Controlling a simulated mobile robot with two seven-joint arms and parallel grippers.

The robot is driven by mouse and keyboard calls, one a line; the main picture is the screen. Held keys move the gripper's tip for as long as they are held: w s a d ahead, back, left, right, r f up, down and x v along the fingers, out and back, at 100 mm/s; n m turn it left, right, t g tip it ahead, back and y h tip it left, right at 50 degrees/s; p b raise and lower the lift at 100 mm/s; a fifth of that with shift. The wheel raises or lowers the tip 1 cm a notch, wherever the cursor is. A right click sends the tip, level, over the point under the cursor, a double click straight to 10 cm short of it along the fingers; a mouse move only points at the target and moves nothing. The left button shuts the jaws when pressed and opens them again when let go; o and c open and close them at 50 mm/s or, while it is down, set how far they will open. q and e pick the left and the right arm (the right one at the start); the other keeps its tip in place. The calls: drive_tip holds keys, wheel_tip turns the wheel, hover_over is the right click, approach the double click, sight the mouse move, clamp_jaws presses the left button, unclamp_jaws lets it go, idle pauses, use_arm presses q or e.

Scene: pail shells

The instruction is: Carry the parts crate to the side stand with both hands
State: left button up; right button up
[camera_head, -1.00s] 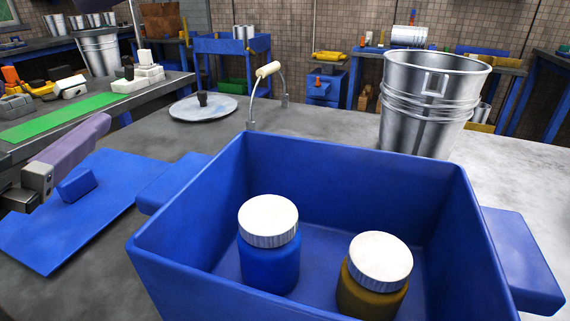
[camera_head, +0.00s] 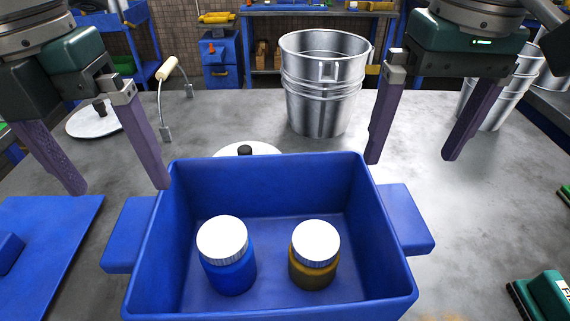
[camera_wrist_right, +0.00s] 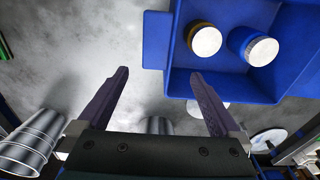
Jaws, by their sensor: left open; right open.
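The parts crate (camera_head: 262,185) is a blue open box with a side handle on the left (camera_head: 128,234) and on the right (camera_head: 406,217). It stands on the grey table. Inside stand a blue jar (camera_head: 229,273) and a mustard jar (camera_head: 312,272), both with white lids. My left gripper (camera_head: 122,190) is open and empty above the left handle, toward the crate's far side. My right gripper (camera_head: 411,160) is open and empty beyond the right handle. In the right wrist view, the right gripper (camera_wrist_right: 158,78) has the crate (camera_wrist_right: 225,88) at its right and the handle (camera_wrist_right: 154,40) ahead.
Nested metal pails (camera_head: 322,100) stand behind the crate, and more pails (camera_head: 497,95) stand at the right. A blue lid (camera_head: 50,235) lies at the left. A green object (camera_head: 545,297) sits at lower right.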

sight(134, 226)
drive_tip(key=shift+s+d+g, duration=0.2)
drive_tip(key=shift+s+g, duration=0.2)
drive_tip(key=shift+s, duration=0.4)
use_arm(q)
drive_tip(key=shift+w+a+r+y, duration=0.15)
drive_tip(key=shift+a+y, duration=0.15)
drive_tip(key=shift+a, duration=0.45)
use_arm(e)
drive_tip(key=shift+f, duration=0.1)
use_arm(q)
drive_tip(key=shift+d+f, duration=0.1)
drive_tip(key=shift+f, duration=0.3)
use_arm(e)
drive_tip(key=shift+f, duration=0.3)
use_arm(q)
wheel_tip(134, 226, down, 9)
drive_tip(key=shift+f, duration=0.1)
use_arm(e)
wheel_tip(134, 226, down, 9)
drive_tip(key=shift+w+f, duration=0.1)
use_arm(q)
clamp_jaws()
use_arm(e)
clamp_jaws()
